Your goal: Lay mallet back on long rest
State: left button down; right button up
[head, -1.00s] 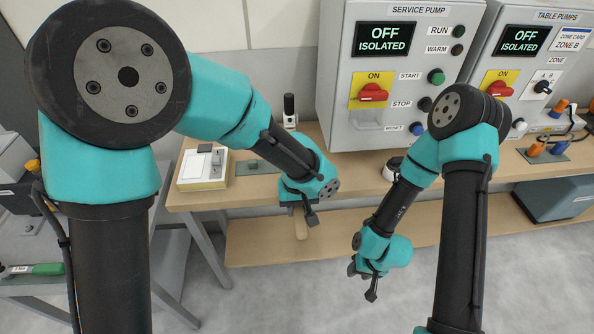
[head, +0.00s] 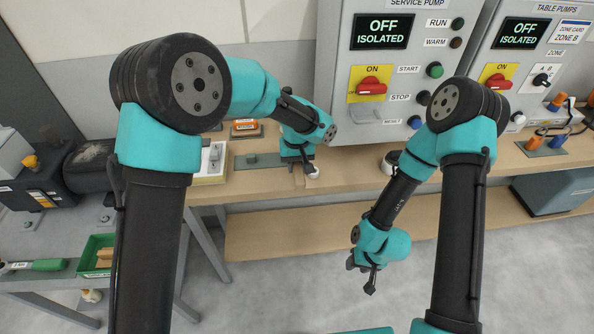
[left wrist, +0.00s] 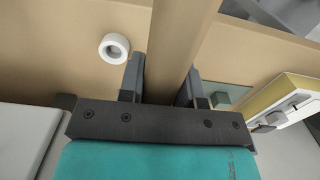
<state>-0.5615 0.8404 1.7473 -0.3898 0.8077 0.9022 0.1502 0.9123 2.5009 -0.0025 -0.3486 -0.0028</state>
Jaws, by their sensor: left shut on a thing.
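My left gripper (head: 303,168) is over the near part of the wooden bench, pointing down. In the left wrist view its two fingers (left wrist: 163,85) are shut on a pale wooden bar, which I take for the mallet (left wrist: 187,45). The bar runs up out of that view, so its far end is hidden. A grey-green plate with a small block (head: 262,160), possibly the long rest, lies on the bench left of the gripper; it also shows in the left wrist view (left wrist: 228,92). My right gripper (head: 364,274) hangs empty in front of the bench; its jaw opening is unclear.
A white ring-shaped thing (left wrist: 114,48) stands close to the left gripper. A white-and-yellow box (head: 212,162) sits left of the plate. The grey service pump cabinet (head: 390,75) rises behind the bench. A lower shelf (head: 290,232) runs below; floor in front is clear.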

pick_arm(q)
jog(key=shift+w, duration=0.4)
jog(key=shift+f, duration=1.7)
jog(key=shift+f, duration=0.1)
jog(key=c, duration=1.1)
grip_release()
jog(key=shift+f, duration=0.1)
notch_tip(320, 180, up, 12)
jog(key=shift+w+r, duration=0.15)
